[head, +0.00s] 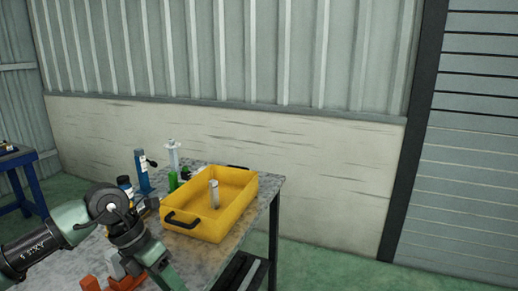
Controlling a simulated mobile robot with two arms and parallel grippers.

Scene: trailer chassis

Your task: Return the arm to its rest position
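My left arm (45,247) comes in from the left in the head view. It bends at a dark round joint over the near left part of the grey workbench (215,255), and its last visible link runs down out of the bottom edge. The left gripper itself is cut off below the frame. My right arm and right gripper do not show. A yellow tray (238,208) with black handles stands on the bench, to the right of my arm. A pale grey cylinder (214,194) stands upright in the tray.
A blue bottle-like object (142,171), a white-and-grey upright tool (173,155) and a green item (173,181) stand behind the arm. An orange object (110,284) lies at the near edge. A blue table (22,160) stands far left. Green floor right of the bench is clear.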

